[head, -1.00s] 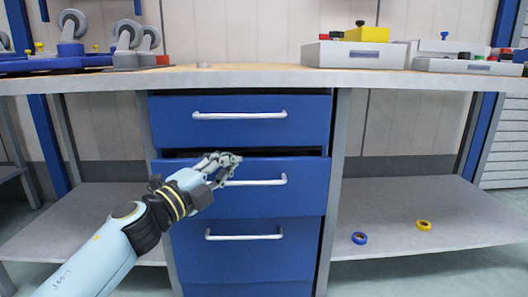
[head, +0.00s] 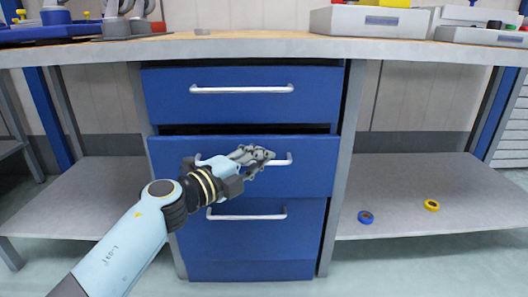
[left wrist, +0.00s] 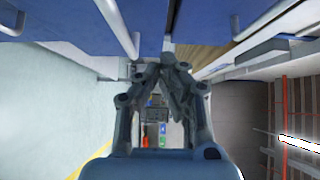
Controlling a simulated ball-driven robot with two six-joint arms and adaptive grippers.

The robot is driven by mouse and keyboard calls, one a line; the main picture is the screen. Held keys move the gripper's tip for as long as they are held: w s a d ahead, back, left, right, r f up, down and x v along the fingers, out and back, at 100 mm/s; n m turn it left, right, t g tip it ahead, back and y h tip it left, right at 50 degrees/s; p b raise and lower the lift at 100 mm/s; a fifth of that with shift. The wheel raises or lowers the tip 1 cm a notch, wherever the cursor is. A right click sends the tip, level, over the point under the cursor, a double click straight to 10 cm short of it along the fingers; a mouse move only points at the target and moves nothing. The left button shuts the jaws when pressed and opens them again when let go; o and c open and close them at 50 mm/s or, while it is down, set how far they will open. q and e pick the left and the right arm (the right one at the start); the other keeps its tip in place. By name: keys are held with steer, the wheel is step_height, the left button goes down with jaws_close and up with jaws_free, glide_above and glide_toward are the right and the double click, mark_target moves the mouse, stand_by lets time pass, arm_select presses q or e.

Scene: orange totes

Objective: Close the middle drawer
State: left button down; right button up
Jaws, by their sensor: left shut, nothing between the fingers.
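The blue middle drawer (head: 315,165) stands partly pulled out, with a dark gap above its front edge. Its silver handle (head: 285,160) is partly hidden behind my left gripper. My left gripper (head: 268,155) is shut and empty, in front of the drawer near the handle; I cannot tell whether it touches. In the left wrist view the shut fingers (left wrist: 162,62) point toward the blue drawer fronts and silver handles at the top. My right gripper is not in view.
The top drawer (head: 315,95) and bottom drawer (head: 250,245) are above and below. A worktop (head: 260,45) carries grey trays (head: 368,22) and castor parts. A lower shelf (head: 400,190) holds a blue ring (head: 365,217) and a yellow ring (head: 431,205).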

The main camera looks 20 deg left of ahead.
mark_target(260, 141)
arm_select(q)
steer(key=shift+w+a+b, duration=0.15)
steer(key=shift+w+b, duration=0.35)
steer(key=shift+w, duration=0.8)
steer(key=shift+w+a+b, duration=0.1)
steer(key=shift+w+b, duration=0.4)
steer(key=shift+w, duration=0.75)
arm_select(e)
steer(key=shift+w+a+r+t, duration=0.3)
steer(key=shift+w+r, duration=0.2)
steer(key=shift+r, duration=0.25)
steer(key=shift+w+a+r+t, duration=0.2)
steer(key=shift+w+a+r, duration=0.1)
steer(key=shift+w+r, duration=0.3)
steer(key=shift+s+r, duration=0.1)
arm_select(q)
steer(key=w, duration=0.2)
steer(key=w+a, duration=0.1)
steer(key=w, duration=0.1)
steer(key=shift+a+f, duration=0.1)
steer(key=shift+w, duration=0.1)
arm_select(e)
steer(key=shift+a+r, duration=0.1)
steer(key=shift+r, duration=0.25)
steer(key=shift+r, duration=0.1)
